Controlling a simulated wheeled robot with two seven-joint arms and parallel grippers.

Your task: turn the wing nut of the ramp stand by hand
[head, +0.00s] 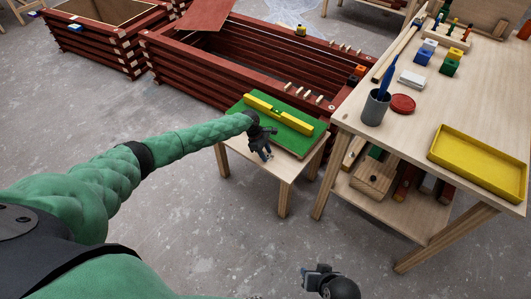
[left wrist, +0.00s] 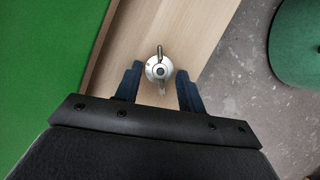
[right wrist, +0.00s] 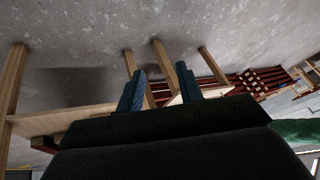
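The wing nut (left wrist: 159,68) shows in the left wrist view as a small pale round part with a dark centre and thin wings, over light wood beside a green board. My left gripper (left wrist: 158,90) is open, with one dark blue finger on either side of it and no visible contact. In the head view my left gripper (head: 265,150) is at the near edge of the small wooden table (head: 285,172) and hides the nut's surroundings. I cannot make out the rest of the ramp stand. My right gripper (right wrist: 160,90) is open and empty, low in front of the tables.
The workbench (head: 405,125) on the right holds a blue-handled brush in a grey cup (head: 375,108), a red disc (head: 402,103) and a yellow tray (head: 475,160). Dark red slatted boxes (head: 190,65) stand behind. The floor in front is clear.

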